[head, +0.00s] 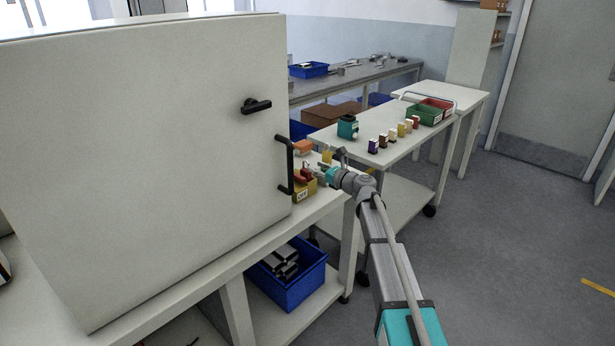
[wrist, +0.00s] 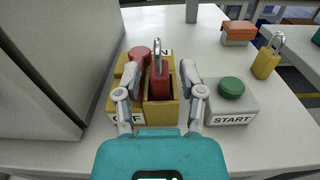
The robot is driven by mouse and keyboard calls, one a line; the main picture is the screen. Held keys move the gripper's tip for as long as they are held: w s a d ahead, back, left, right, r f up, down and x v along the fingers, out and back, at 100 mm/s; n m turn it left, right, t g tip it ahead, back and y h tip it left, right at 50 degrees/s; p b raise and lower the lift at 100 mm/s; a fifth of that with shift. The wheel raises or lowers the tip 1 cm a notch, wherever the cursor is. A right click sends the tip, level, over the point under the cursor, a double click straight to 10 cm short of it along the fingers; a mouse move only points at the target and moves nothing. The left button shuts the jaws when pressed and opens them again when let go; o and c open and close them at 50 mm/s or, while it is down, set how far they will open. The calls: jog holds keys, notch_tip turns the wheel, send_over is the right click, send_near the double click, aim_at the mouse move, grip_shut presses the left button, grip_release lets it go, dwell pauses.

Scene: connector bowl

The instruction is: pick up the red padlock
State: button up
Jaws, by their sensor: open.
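The red padlock (wrist: 160,83) stands upright with its silver shackle up, in the wrist view. It sits in or just behind a small open yellow box (wrist: 161,113); its lower part is hidden. My gripper (wrist: 155,82) is open, with one finger on each side of the padlock and a gap to it on both sides. In the head view my gripper (head: 318,170) is at the worktop's right end, where the padlock shows only as a small red patch.
A yellow padlock (wrist: 266,60) and an orange-topped box (wrist: 238,33) stand behind. A large grey cabinet (head: 150,160) walls off the left.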

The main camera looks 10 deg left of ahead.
aim_at(309, 163)
jog(key=shift+a, duration=0.15)
jog(key=shift+r+x, duration=0.2)
jog(key=shift+x, duration=2.3)
jog(key=shift+s, duration=0.1)
grip_shut()
